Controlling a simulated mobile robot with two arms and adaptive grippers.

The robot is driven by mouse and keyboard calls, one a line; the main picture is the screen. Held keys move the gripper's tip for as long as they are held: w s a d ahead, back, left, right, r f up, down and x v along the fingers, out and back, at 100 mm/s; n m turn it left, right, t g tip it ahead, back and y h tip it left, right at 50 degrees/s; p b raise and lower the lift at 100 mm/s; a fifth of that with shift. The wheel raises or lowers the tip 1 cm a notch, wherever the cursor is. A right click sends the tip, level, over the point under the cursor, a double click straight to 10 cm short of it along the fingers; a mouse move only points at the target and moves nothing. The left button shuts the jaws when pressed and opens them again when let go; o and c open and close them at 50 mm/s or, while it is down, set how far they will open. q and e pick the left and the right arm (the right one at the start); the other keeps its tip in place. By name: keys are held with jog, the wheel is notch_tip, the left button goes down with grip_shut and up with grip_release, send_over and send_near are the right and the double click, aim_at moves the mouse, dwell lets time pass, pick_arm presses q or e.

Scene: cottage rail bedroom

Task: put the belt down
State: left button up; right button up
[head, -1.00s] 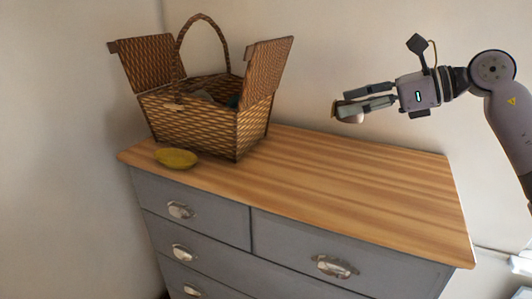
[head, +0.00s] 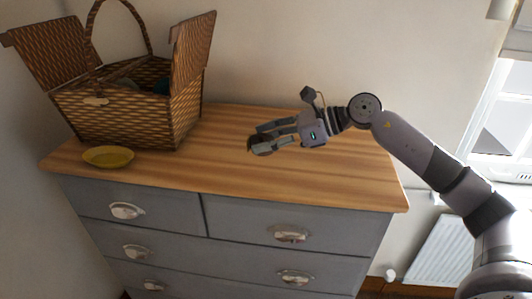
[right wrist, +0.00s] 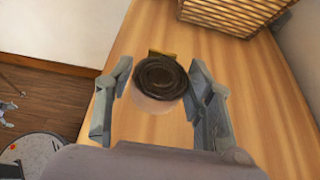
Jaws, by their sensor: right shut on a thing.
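The belt (right wrist: 160,77) is a dark brown coil with a brassy piece at its far edge. In the right wrist view it sits between the fingers of my right gripper (right wrist: 160,92), which is shut on it. In the head view my right gripper (head: 262,141) holds the belt (head: 258,147) over the middle of the wooden dresser top (head: 330,180). I cannot tell whether the belt touches the wood. My left gripper is not in view.
An open wicker basket (head: 125,118) with dark contents stands at the left of the dresser top. A yellow dish (head: 108,157) lies in front of it. The top's right and front parts are clear. A window and radiator (head: 440,252) are at the right.

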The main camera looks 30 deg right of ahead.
aim_at(268, 169)
jog(key=shift+s+d+f, duration=0.1)
jog(key=shift+d+f, duration=0.1)
jog(key=shift+f, duration=0.55)
notch_tip(268, 169, down, 3)
jog(key=shift+f+p, duration=0.1)
jog(key=shift+p, duration=0.7)
jog(key=shift+f, duration=0.4)
jog(key=shift+f+b, duration=0.25)
jog(key=shift+b, duration=0.05)
jog(key=o, duration=1.2)
jog(key=shift+r, duration=0.1)
jog(key=shift+o, duration=0.2)
